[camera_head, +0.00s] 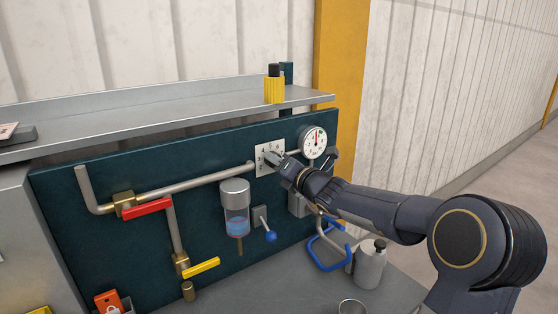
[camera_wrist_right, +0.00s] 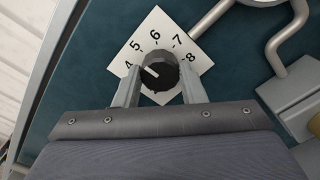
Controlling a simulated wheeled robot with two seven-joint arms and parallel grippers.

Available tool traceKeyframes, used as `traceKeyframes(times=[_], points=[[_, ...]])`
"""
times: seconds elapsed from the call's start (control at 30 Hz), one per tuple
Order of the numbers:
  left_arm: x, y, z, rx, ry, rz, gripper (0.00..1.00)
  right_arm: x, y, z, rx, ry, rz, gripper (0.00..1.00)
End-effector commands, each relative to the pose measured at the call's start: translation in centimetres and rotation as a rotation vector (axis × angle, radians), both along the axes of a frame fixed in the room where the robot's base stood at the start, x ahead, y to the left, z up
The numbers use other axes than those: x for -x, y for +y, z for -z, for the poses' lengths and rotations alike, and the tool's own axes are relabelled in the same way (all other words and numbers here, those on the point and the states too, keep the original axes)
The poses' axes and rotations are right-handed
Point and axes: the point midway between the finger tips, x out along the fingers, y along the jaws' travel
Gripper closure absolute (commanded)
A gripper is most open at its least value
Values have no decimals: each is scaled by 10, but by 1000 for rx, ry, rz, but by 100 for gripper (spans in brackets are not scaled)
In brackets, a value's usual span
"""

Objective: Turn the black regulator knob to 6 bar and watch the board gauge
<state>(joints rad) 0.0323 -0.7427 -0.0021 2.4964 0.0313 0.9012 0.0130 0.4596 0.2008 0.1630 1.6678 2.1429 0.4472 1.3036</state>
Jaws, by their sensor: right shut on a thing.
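The black regulator knob (camera_wrist_right: 158,72) sits on a white scale plate (camera_wrist_right: 176,35) numbered 4 to 8, in the right wrist view. The knob's white pointer line points up-left, at about 4 to 5. My right gripper (camera_wrist_right: 160,88) is shut on the knob, one finger on each side. In the head view my right gripper (camera_head: 279,162) covers the knob and part of the plate (camera_head: 262,161) on the dark teal board. The round white board gauge (camera_head: 314,142) is just right of the plate; its fine reading is too small to tell. My left gripper is not in view.
Pipes with a red-handled valve (camera_head: 147,207) and a yellow-handled valve (camera_head: 202,268) run on the board's left. A filter bowl (camera_head: 236,212) hangs below the plate. A grey bottle (camera_head: 369,265) and metal cup (camera_head: 352,306) stand on the bench below my right arm.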

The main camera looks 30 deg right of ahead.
Motion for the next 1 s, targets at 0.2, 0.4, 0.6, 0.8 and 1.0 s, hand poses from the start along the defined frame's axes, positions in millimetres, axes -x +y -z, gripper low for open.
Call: traceKeyframes(times=[0.2,0.4,0.6,0.8,1.0], points=[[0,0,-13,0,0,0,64,0,0,-1,-206,20,-1,86],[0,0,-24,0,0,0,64,0,0,-1,-388,34,1,86],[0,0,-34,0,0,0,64,0,-1,0,-541,46,1,86],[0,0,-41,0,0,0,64,0,-1,1,-651,54,2,86],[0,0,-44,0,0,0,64,0,-1,1,-712,59,2,86]])
